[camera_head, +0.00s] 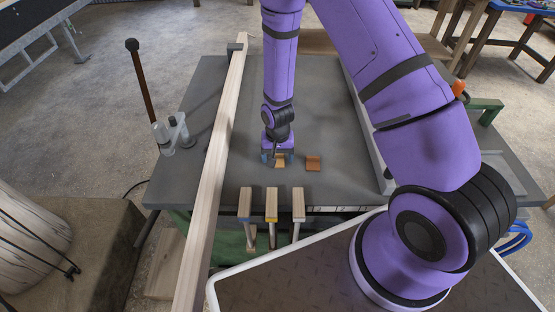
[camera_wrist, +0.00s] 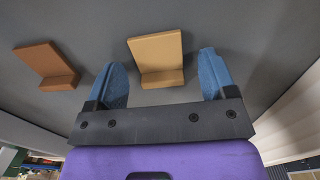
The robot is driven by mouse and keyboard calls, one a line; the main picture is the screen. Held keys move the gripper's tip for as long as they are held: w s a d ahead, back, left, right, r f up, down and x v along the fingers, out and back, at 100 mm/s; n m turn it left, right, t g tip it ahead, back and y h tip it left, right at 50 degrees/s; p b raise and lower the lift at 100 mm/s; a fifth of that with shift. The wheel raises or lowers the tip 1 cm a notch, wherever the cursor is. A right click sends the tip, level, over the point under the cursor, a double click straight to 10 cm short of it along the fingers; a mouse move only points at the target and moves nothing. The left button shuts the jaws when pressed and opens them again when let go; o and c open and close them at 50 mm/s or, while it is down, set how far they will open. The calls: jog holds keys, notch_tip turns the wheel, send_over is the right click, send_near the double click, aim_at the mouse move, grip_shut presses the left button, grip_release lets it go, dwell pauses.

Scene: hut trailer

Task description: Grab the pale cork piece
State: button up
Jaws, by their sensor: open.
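The pale cork piece (camera_wrist: 157,55) is a light tan, L-shaped block on the grey table top. In the wrist view it lies between and just beyond my two blue fingertips. In the head view it shows as a small tan patch (camera_head: 280,163) at my gripper, partly hidden by it. My gripper (camera_wrist: 165,85) is open and empty, with one finger on each side of the pale piece's near end. In the head view my gripper (camera_head: 277,158) points down close to the table. I cannot tell whether the fingers touch the piece.
A darker reddish-brown piece (camera_head: 313,163) of similar shape lies beside it; it is at left in the wrist view (camera_wrist: 46,64). A long wooden beam (camera_head: 221,130) lies across the grey table (camera_head: 330,100). Several wooden-ended clamps or handles (camera_head: 271,205) stand at the front edge.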

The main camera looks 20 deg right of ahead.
jog(key=c, duration=1)
